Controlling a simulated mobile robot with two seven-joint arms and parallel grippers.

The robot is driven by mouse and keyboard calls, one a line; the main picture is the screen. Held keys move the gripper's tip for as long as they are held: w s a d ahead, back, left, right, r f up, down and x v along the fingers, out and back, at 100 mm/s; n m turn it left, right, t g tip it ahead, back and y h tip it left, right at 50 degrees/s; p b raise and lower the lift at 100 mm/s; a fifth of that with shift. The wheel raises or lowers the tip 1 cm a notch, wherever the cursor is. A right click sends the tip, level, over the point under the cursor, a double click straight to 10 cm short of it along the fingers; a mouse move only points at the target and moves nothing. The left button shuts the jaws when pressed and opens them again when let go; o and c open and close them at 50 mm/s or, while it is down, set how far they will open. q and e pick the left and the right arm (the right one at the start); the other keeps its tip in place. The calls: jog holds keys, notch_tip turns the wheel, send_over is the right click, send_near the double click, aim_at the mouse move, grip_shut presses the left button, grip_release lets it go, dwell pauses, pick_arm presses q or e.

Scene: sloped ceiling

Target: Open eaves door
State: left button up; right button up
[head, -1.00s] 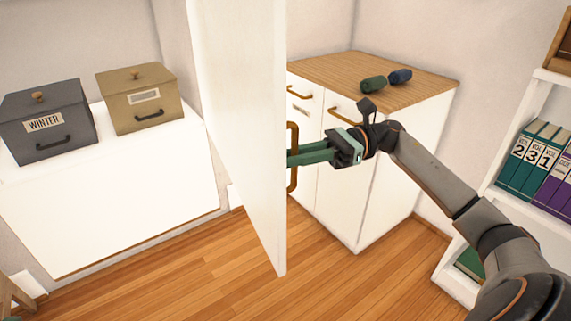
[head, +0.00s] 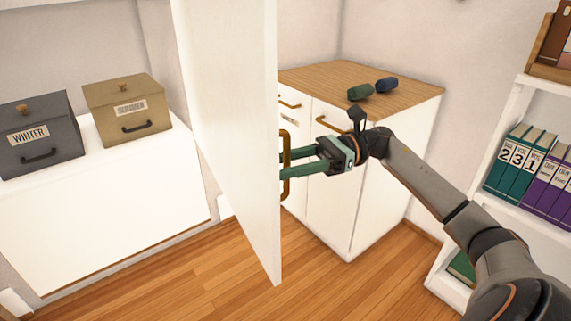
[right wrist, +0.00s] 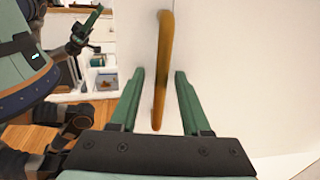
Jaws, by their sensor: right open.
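The eaves door (head: 235,150) is a tall white panel standing swung out from the wall, seen at a steep angle. Its brass bar handle (head: 288,143) is on the face toward the right. My right gripper (head: 281,165) is at the handle with its fingers apart. In the right wrist view the handle (right wrist: 164,50) runs between the two green fingers (right wrist: 159,72), with a gap on each side. My left gripper (right wrist: 84,32) seems to show small at the upper left of the right wrist view; its jaw state is unclear.
A white cabinet (head: 375,165) with a wooden top stands behind the handle, with two small rolls on it. A grey WINTER box (head: 38,135) and a tan box (head: 127,108) sit on a white ledge at left. A bookshelf (head: 510,85) is at right. Wooden floor (head: 215,265) is clear.

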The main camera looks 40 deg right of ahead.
jog(key=p+v, duration=0.1)
jog(key=v, duration=1.1)
jog(key=shift+d, duration=0.25)
